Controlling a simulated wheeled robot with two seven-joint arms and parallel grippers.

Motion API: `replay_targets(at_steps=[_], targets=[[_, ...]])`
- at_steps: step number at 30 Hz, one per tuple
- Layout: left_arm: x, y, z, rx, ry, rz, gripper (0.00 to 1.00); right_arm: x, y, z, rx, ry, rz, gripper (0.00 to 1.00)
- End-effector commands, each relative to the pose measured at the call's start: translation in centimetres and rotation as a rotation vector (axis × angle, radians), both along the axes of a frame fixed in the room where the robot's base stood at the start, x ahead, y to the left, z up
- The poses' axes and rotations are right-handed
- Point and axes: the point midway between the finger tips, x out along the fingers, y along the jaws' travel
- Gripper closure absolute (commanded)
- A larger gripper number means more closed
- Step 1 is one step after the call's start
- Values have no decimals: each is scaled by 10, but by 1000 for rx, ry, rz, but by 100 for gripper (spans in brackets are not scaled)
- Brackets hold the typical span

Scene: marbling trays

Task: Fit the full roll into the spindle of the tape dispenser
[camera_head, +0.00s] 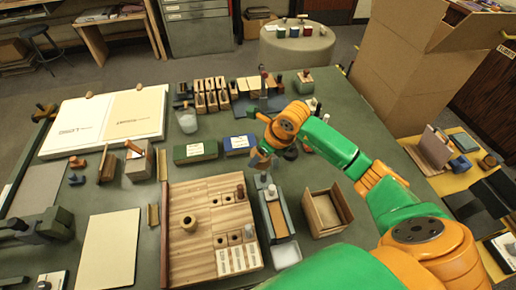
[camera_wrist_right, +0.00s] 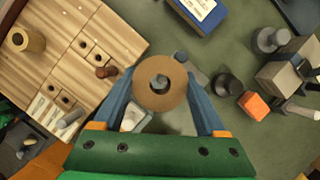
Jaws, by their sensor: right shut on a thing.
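The full roll (camera_wrist_right: 144,88) is a tan disc with a grey centre in the right wrist view. It sits between the two blue fingers of my right gripper (camera_wrist_right: 160,82), which are shut on it. In the head view my right gripper (camera_head: 262,160) is above the table, near the far end of a long grey holder with a tan strip (camera_head: 276,216), which looks like the tape dispenser. The spindle cannot be made out clearly, and I cannot tell whether the roll touches it. My left gripper is not in view.
A wooden board (camera_head: 180,255) with holes and pegs lies left of the holder. An open wooden box (camera_head: 325,212) stands to its right. A blue box (camera_head: 240,144) and a green box (camera_head: 195,152) lie behind. My right arm covers the table's right side.

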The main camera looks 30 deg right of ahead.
Motion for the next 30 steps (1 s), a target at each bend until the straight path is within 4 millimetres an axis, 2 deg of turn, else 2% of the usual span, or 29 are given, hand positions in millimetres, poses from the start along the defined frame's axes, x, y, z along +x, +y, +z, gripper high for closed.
replay_targets(at_steps=[11,17,24,30], targets=[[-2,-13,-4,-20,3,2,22,0,-1,-1,-2,-1,1,84],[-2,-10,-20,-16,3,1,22,0,0,-19,0,0,1,84],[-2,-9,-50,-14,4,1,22,0,-1,-51,0,1,0,84],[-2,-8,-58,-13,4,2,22,0,-1,-60,0,0,0,84]])
